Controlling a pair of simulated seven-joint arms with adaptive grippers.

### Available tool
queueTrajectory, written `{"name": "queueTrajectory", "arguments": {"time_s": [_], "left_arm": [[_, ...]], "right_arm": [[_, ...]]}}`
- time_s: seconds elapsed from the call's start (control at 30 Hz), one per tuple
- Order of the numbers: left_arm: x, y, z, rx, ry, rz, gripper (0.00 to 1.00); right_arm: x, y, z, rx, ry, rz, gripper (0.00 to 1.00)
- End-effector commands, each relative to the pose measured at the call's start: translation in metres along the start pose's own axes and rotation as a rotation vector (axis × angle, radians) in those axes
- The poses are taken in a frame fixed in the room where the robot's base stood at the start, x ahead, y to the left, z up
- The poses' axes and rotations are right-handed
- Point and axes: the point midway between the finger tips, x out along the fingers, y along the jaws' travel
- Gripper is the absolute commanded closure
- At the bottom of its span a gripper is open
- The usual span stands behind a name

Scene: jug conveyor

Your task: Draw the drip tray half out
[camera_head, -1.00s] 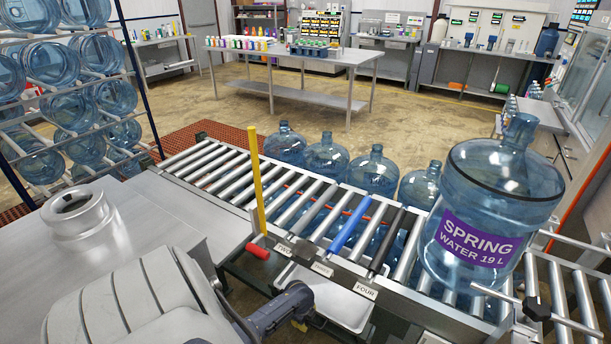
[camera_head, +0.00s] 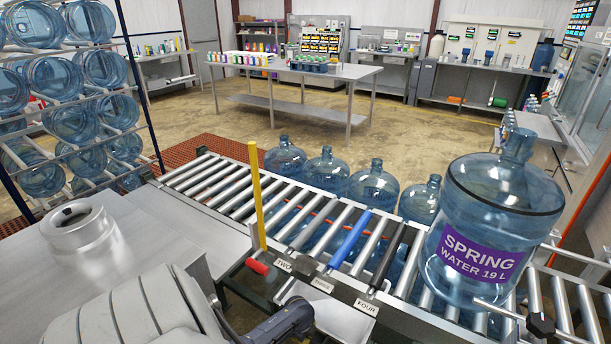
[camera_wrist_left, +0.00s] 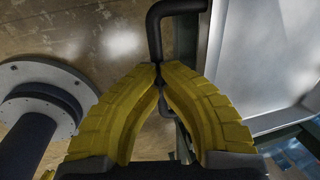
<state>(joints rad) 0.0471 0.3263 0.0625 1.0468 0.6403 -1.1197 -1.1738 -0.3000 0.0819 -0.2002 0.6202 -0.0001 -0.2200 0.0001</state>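The drip tray (camera_head: 343,322) is a pale, shallow tray under the front edge of the roller conveyor, near the bottom of the head view. In the left wrist view the tray (camera_wrist_left: 275,60) fills the upper right, with a dark bent handle (camera_wrist_left: 176,8) beside it. My left gripper (camera_wrist_left: 160,70) has yellow ribbed fingers. Their tips meet around the handle's bar, which runs down between them, so it looks shut on the handle. In the head view the left wrist (camera_head: 292,316) is at the bottom edge and its fingers are cut off. My right gripper is not in view.
A large Spring Water jug (camera_head: 482,230) stands on the conveyor's right part. A steel can (camera_head: 83,235) stands on the left bench.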

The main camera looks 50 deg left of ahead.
Motion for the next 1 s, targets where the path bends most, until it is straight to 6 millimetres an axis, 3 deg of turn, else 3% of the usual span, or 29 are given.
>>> {"name": "queueTrajectory", "arguments": {"time_s": [0.13, 0.4, 0.77, 1.0], "left_arm": [[0.001, 0.003, -0.002, 0.003, 0.0, 0.003, 0.98], [0.001, 0.002, -0.001, 0.002, 0.0, 0.002, 0.67], [-0.002, 0.001, -0.001, 0.003, 0.0, 0.001, 0.66], [-0.022, 0.001, -0.001, 0.004, 0.0, -0.001, 0.66]], "right_arm": [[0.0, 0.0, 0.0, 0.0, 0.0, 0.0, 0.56], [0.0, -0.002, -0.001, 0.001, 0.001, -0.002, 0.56], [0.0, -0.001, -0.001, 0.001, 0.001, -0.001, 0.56], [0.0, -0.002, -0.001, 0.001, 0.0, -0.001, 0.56]]}}
